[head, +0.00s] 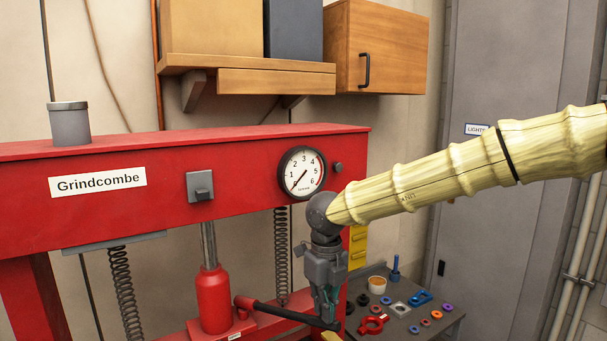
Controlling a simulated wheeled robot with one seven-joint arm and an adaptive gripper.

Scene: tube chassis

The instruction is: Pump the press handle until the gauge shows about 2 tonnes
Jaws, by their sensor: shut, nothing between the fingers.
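The red press (170,185) carries a round white gauge (303,173) on its beam. Its thin needle lies diagonally, with its lower-left end near the low end of the scale, below the 1. A red bottle jack (213,300) stands under the beam. The black pump handle (285,313) runs from the jack's red socket rightward and slightly down. My gripper (327,310) points down at the handle's far end, fingers shut and empty. The fingertips overlap the handle end in the picture; whether they touch it I cannot tell.
A dark bench (440,312) right of the press holds rings, red and blue tools and a small pot (377,284). A wooden cabinet (378,47) and shelf are above; a grey door stands right.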

